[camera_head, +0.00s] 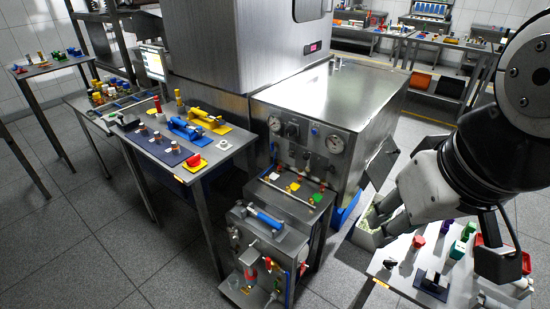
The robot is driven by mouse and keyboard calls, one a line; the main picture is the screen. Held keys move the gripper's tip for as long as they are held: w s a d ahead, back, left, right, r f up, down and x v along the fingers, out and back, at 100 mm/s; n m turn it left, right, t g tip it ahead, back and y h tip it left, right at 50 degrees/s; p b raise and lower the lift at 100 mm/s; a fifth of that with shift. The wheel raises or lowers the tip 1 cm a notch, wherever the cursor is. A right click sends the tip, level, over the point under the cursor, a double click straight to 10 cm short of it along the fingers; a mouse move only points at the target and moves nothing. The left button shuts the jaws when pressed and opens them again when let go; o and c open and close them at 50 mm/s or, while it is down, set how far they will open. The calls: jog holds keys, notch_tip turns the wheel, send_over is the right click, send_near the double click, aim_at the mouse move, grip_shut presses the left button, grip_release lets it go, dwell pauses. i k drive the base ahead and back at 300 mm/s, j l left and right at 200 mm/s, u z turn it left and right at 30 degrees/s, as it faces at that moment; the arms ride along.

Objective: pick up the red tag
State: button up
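I cannot single out the red tag with certainty. A small red piece (193,160) sits on a yellow plate at the front right corner of the left steel table. Other red pieces are on the right table, including a red block (418,243). My gripper (378,212) hangs from my arm at the right, near the back edge of the right table. It is well to the right of the left table's red piece. Its fingers are small and partly turned away, so their opening is unclear. My arm hides part of the right table.
The left steel table (224,155) holds blue and yellow handled pieces. A low steel cart (287,205) with yellow and green pieces stands in front of a gauge cabinet (345,100). A pale box (366,236) is beside the right table. The floor at lower left is clear.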

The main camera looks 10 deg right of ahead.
aim_at(302, 269)
jog(key=k+j+z, duration=0.15)
jog(key=k+j, duration=0.35)
jog(key=k+j+z, duration=0.15)
jog(key=k+j, duration=0.25)
jog(key=k, duration=0.15)
jog(key=k+j+z, duration=0.2)
jog(key=k+j, duration=0.15)
jog(key=k, duration=0.2)
jog(key=i+j+z, duration=0.45)
jog(key=i+j, duration=0.15)
jog(key=i, duration=0.2)
jog(key=i+j+z, duration=0.45)
jog(key=i+j, duration=0.2)
jog(key=j, duration=0.2)
